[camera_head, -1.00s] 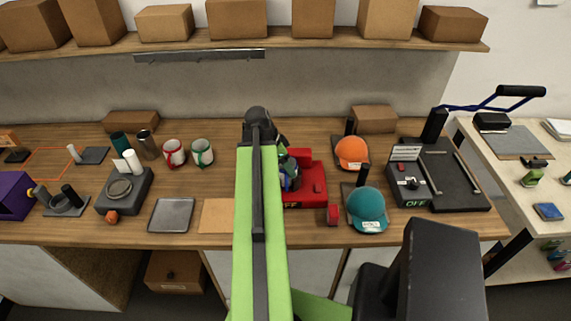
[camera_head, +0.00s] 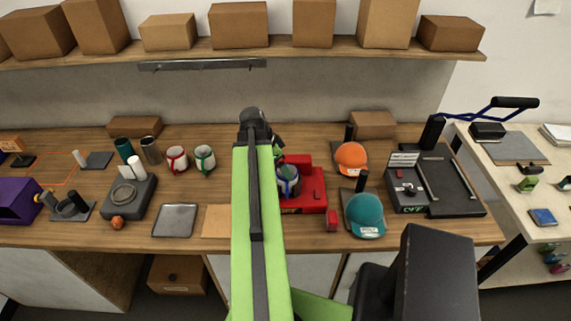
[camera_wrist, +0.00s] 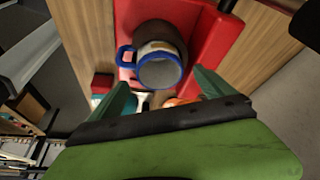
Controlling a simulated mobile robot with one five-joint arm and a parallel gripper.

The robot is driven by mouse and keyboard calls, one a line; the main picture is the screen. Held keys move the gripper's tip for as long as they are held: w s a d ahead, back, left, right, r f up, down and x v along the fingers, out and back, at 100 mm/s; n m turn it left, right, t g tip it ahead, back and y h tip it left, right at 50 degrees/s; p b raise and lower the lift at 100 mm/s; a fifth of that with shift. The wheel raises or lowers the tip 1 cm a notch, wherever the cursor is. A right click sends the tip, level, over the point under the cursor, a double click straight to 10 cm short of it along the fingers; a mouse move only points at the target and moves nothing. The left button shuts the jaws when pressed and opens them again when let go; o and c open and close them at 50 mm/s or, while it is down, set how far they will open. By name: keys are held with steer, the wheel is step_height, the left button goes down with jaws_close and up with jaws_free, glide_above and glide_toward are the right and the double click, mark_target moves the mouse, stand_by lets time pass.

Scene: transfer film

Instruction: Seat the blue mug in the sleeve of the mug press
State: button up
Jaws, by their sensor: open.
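The blue mug (camera_wrist: 158,68), pale with a blue rim and blue handle, is at the red mug press (camera_wrist: 213,45). Its open mouth faces the wrist camera and its handle points left there. A dark rounded part lies behind the mug; I cannot tell how deep the mug sits in the sleeve. In the head view the mug (camera_head: 288,181) shows beside my arm, at the left side of the press (camera_head: 313,186), partly hidden. My gripper (camera_wrist: 161,82) is open, its green fingers apart on either side below the mug's rim in the wrist view, with nothing between them.
An orange cap (camera_head: 351,157) and a teal cap (camera_head: 366,215) are right of the press. A red-handled mug (camera_head: 176,159) and a green-handled mug (camera_head: 204,159) stand to the left. A grey tray (camera_head: 175,220) lies in front of them.

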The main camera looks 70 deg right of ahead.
steer(key=p+v, duration=1)
steer(key=v, duration=0.2)
steer(key=shift+r, duration=0.4)
steer(key=shift+w+a+f, duration=0.1)
steer(key=shift+w, duration=0.05)
steer(key=w+a+f+n+t+b, duration=0.1)
steer(key=w+a+f+n+b, duration=0.1)
steer(key=w+a+f+b, duration=0.4)
steer(key=w+a+f+n+t+b, duration=0.1)
steer(key=w+a+f+n+b, duration=0.2)
steer(key=w+a, duration=0.65)
steer(key=w+a+f+n+b, duration=0.2)
steer(key=w+a+f+b, duration=0.3)
steer(key=w, duration=0.5)
steer(key=w+a+f+n+y+b, duration=0.1)
steer(key=w+a+f+n+b, duration=0.2)
steer(key=a+n, duration=0.7)
steer(key=w+a+f+n+t+y+b, duration=0.1)
steer(key=a+f+n, duration=0.4)
steer(key=a, duration=1.7)
steer(key=w+n+y+b, duration=0.1)
steer(key=n+b, duration=0.1)
steer(key=n, duration=0.3)
steer(key=shift+w+b, duration=0.35)
steer(key=shift+w, duration=0.05)
